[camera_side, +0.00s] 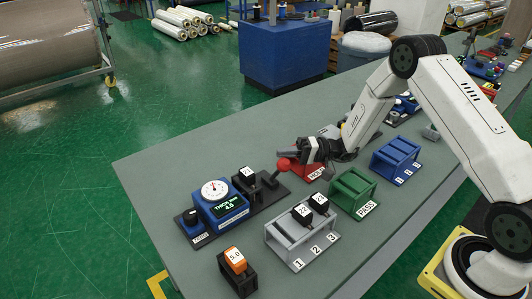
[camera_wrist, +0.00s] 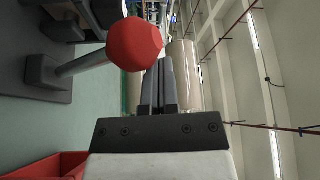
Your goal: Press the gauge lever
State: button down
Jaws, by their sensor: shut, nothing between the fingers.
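The gauge (camera_side: 221,201) is a blue box with a round white dial and a lit display, on a dark base at the left of the bench. Its lever ends in a red ball knob (camera_side: 284,164). In the wrist view the knob (camera_wrist: 135,44) and its grey stem (camera_wrist: 80,65) appear large. My gripper (camera_side: 281,152) is shut and empty, its fingers close by the knob. In the wrist view the shut fingers (camera_wrist: 160,68) lie just beside the knob; I cannot tell whether they touch. A dark labelled block (camera_side: 247,173) sits at the gauge, beside the lever.
A grey rack (camera_side: 287,247) numbered 1, 2, 3 holds two dark labelled blocks (camera_side: 310,206). An orange block marked 5.0 (camera_side: 234,256) sits in a dark holder at front. A green PASS bin (camera_side: 352,188), a red bin (camera_side: 312,170) and a blue bin (camera_side: 396,157) stand rightward. Bare bench lies behind the gauge.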

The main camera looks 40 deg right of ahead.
jog(key=s+d, duration=0.1)
jog(key=d, duration=0.8)
jog(key=shift+d+f, duration=0.25)
jog(key=shift+f, duration=0.2)
jog(key=shift+a, duration=0.1)
